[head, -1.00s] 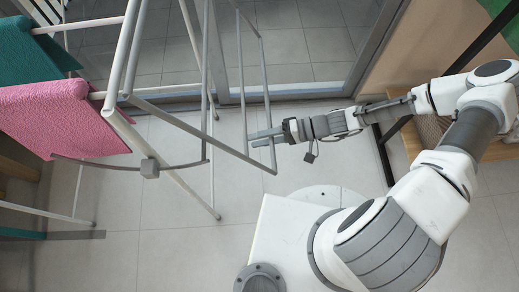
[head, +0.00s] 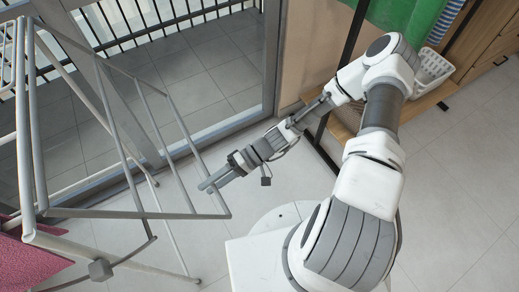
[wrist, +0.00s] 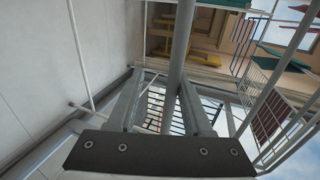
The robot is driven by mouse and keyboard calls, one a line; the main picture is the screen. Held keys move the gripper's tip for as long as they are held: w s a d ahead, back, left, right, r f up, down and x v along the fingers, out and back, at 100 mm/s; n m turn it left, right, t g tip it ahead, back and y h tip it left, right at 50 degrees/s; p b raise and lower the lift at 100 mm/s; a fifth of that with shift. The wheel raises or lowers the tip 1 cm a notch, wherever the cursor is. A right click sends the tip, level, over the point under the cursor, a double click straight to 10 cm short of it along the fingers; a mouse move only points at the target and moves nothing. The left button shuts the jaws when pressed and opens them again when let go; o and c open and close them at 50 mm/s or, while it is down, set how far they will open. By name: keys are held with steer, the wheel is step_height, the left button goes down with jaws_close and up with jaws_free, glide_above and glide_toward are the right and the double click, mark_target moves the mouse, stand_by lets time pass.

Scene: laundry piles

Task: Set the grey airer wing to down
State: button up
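The grey airer wing (head: 125,133) is a thin tube frame sticking out from the airer at the left of the head view, raised well above the floor. My gripper (head: 207,184) is at the wing's outer end bar, its fingers reaching across it. In the wrist view my gripper (wrist: 163,82) has its two fingers apart, with a grey tube (wrist: 178,62) running between them. The tube looks nearer the right finger, and a gap shows on its left. Firm contact cannot be made out.
A pink towel (head: 30,268) hangs on the airer at the lower left. A glass door frame (head: 270,60) and balcony railing stand behind. A white basket (head: 432,72) sits on a wooden shelf at the right. Pale floor (head: 455,205) at the right is clear.

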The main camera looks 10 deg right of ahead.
steer(key=p+v, duration=0.2)
steer(key=v, duration=1.4)
steer(key=shift+d, duration=0.3)
stand_by(0.6)
steer(key=shift+w, duration=0.15)
stand_by(0.4)
